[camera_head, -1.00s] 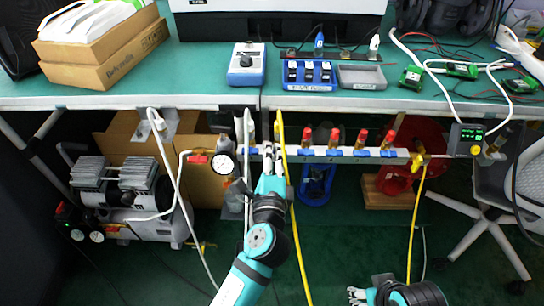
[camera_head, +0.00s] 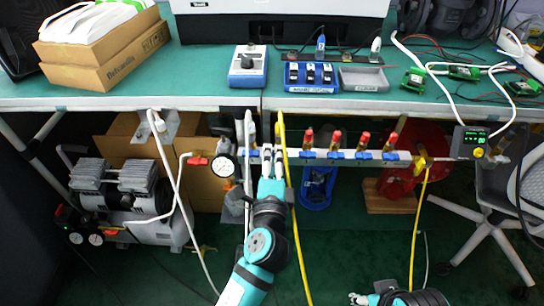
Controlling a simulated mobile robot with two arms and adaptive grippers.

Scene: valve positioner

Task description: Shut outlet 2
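The white manifold bar (camera_head: 322,155) runs along below the bench's front edge. Several outlets with red tops over brass stand on it, such as the leftmost red one (camera_head: 308,135) and the one beside it (camera_head: 336,137). Small blue handles (camera_head: 334,155) sit along its front. I cannot read outlet numbers. My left gripper (camera_head: 272,156) points up at the bar's left part, by the yellow hose (camera_head: 281,128). It hides what lies behind its fingers; whether it touches or holds a handle cannot be told. My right gripper (camera_head: 357,299) is low at the bottom edge, away from the bar.
A pressure gauge (camera_head: 223,166) with a red-handled valve is left of the bar. A compressor (camera_head: 133,196) stands on the floor. Hoses hang near my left arm.

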